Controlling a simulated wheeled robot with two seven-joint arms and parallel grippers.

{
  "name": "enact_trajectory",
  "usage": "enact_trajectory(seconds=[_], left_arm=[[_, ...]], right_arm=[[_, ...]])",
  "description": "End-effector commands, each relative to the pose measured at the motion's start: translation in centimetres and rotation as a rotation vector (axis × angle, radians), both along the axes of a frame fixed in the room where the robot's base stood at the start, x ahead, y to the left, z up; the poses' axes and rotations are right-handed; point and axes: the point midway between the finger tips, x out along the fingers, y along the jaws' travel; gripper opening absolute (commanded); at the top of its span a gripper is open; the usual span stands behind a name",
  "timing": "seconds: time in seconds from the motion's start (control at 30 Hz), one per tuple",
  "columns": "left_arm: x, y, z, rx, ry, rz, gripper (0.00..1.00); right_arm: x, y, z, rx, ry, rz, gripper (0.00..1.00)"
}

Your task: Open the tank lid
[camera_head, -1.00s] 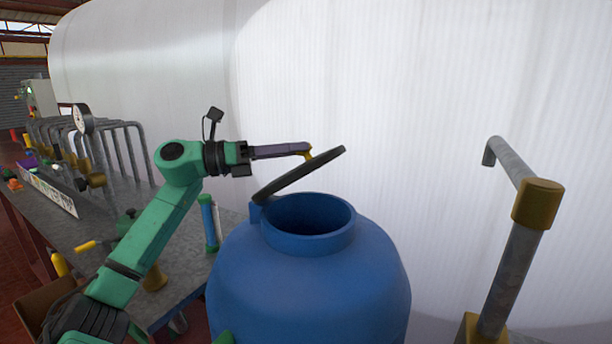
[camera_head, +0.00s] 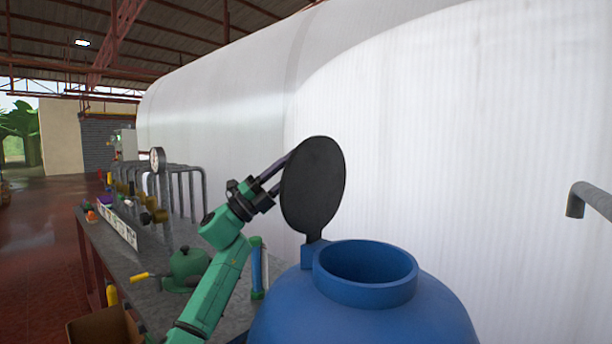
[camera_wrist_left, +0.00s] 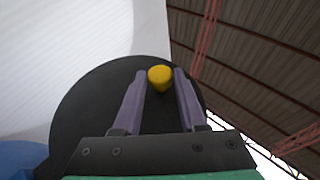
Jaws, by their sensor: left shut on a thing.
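The blue tank (camera_head: 365,315) stands at the lower right of the head view, its round mouth uncovered. Its black disc lid (camera_head: 314,190) stands nearly upright on the hinge at the mouth's left rim. My left gripper (camera_head: 284,168) is behind the lid's left side, its purple fingers at the lid. In the left wrist view, the fingers are on both sides of the yellow knob (camera_wrist_left: 160,76) on the black lid (camera_wrist_left: 90,105), and the gripper is shut on it. The knob is hidden in the head view. My right gripper is not in view.
A long workbench (camera_head: 180,235) at the left holds a green kettle-like pot (camera_head: 187,268), pipes and a gauge (camera_head: 157,160). A large white cylinder (camera_head: 430,120) fills the back. A grey pipe rail (camera_head: 592,197) is at the right edge.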

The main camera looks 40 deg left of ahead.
Motion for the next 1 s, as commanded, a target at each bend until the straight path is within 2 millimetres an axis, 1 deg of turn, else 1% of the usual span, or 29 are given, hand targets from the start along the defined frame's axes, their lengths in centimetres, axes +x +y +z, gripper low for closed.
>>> enact_trajectory(seconds=[0.03, 0.3, 0.5, 0.8, 0.83, 0.87, 0.9, 1.0], left_arm=[[0.0, 0.4, -0.5, -0.025, -0.001, -0.001, 0.0], [-0.1, 2.0, -0.8, -0.122, -0.005, -0.001, 0.0], [-0.1, 2.4, -0.9, -0.143, -0.006, -0.001, 0.0], [0.0, 2.4, -0.9, -0.142, -0.005, -0.002, 0.0], [0.0, 2.3, -0.9, -0.142, -0.005, -0.002, 0.45], [0.0, 2.3, -0.9, -0.142, -0.005, -0.002, 0.57], [0.0, 2.3, -0.9, -0.142, -0.005, -0.002, 0.71], [-0.1, 2.4, -0.9, -0.143, -0.006, -0.001, 0.71]], right_arm=[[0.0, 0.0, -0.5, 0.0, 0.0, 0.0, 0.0], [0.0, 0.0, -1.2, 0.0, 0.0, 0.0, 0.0], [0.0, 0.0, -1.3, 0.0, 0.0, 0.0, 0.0], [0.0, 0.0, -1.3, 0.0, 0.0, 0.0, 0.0], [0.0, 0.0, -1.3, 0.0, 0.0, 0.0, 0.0], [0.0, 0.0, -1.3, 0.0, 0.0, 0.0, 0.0], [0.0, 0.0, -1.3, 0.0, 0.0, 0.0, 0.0], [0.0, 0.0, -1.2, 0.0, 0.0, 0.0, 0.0]])
